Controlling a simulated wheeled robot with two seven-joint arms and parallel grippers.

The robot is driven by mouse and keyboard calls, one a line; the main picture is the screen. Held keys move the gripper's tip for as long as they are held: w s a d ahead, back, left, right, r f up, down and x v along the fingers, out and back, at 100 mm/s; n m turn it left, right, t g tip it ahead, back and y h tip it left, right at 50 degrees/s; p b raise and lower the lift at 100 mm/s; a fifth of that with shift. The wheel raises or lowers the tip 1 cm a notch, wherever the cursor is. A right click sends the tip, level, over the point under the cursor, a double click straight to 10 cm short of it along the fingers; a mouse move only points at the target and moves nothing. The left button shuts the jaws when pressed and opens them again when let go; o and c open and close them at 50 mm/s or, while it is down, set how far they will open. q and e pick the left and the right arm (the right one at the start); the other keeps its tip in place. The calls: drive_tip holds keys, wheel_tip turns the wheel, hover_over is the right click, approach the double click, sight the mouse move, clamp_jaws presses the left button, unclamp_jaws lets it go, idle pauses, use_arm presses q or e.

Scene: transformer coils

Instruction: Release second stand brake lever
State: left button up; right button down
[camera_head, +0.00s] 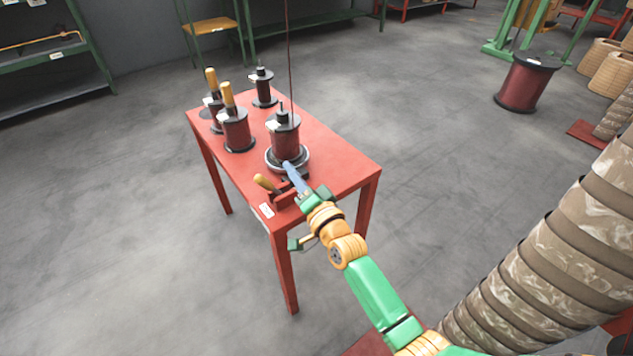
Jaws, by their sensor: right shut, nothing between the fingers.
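A red table (345,172) bears several dark red coils. The nearest coil (286,141) sits on a round grey stand (273,160). A lever with a wooden handle (264,183) is at the table's near edge, in front of this stand, tilted up to the left from a red bracket (282,199). I cannot tell which stand is the second one. My right gripper (290,168) is shut and empty. Its bluish fingers reach the front of the round stand, just right of the lever handle. Whether they touch anything is unclear. My left gripper is out of view.
Two coils with upright wooden handles (228,96) stand on the table's left side, and another coil (263,88) at the back. A thin cord hangs above the nearest coil. A large ribbed column (545,270) fills the lower right.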

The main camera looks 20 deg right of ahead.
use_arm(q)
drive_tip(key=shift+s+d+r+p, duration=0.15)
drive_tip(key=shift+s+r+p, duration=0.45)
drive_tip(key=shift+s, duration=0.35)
use_arm(e)
drive_tip(key=v, duration=0.8)
drive_tip(key=shift+s+a+r, duration=0.25)
drive_tip(key=shift+a+r, duration=0.05)
drive_tip(key=shift+a, duration=0.1)
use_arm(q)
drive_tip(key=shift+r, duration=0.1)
